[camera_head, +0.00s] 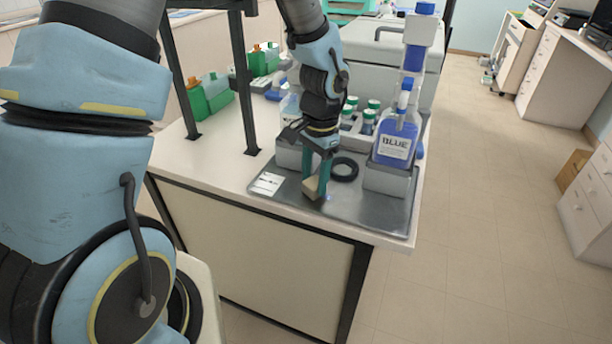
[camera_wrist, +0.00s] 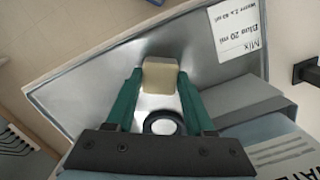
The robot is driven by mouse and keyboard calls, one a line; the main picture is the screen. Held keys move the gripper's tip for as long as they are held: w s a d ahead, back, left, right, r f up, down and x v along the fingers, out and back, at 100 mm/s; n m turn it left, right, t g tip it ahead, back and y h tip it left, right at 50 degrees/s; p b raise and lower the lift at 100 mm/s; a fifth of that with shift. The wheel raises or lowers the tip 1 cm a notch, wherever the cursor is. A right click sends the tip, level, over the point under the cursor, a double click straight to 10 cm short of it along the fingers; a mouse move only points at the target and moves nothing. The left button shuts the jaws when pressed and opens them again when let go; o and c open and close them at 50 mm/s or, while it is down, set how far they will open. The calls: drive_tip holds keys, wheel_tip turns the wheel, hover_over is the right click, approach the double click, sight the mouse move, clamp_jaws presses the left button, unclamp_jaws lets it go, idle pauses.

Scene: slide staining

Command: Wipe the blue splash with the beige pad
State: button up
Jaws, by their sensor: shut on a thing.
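The beige pad (camera_head: 311,188) is between the teal fingers of my gripper (camera_head: 318,172), which is shut on it. In the wrist view the pad (camera_wrist: 160,76) sits between the two fingertips (camera_wrist: 160,88). The gripper points down over the front part of the metal tray (camera_head: 362,207), with the pad low at its surface. I cannot tell whether the pad touches the tray. A small bluish patch (camera_head: 327,197) shows just right of the pad in the head view; I cannot tell for sure that it is the splash. No blue splash shows clearly in the wrist view.
A black ring (camera_head: 344,169) lies on the tray right of the gripper. A white label card (camera_head: 267,184) lies at the left. The BLUE bottle (camera_head: 396,140) stands in a grey holder at the right. Green-capped bottles (camera_head: 368,118) stand behind. A black frame post (camera_head: 243,90) rises at the left.

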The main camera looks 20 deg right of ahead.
drive_tip(key=shift+s+d+r, duration=0.1)
drive_tip(key=shift+s+d, duration=2.7)
drive_tip(key=shift+d, duration=0.15)
drive_tip(key=shift+w+a+f, duration=0.15)
drive_tip(key=shift+w+a, duration=0.45)
drive_tip(key=shift+a, duration=0.1)
drive_tip(key=shift+w+a+f, duration=0.15)
drive_tip(key=shift+w+a, duration=0.45)
drive_tip(key=shift+a, duration=0.1)
drive_tip(key=shift+w+a, duration=0.1)
drive_tip(key=shift+a, duration=0.1)
drive_tip(key=shift+c, duration=0.5)
drive_tip(key=shift+w+a+p, duration=0.45)
drive_tip(key=shift+w+a, duration=0.75)
drive_tip(key=shift+a, duration=0.1)
drive_tip(key=shift+w+a+r+p, duration=0.2)
drive_tip(key=shift+w+a+p, duration=0.35)
drive_tip(key=shift+w+a, duration=0.7)
drive_tip(key=shift+d+r, duration=0.1)
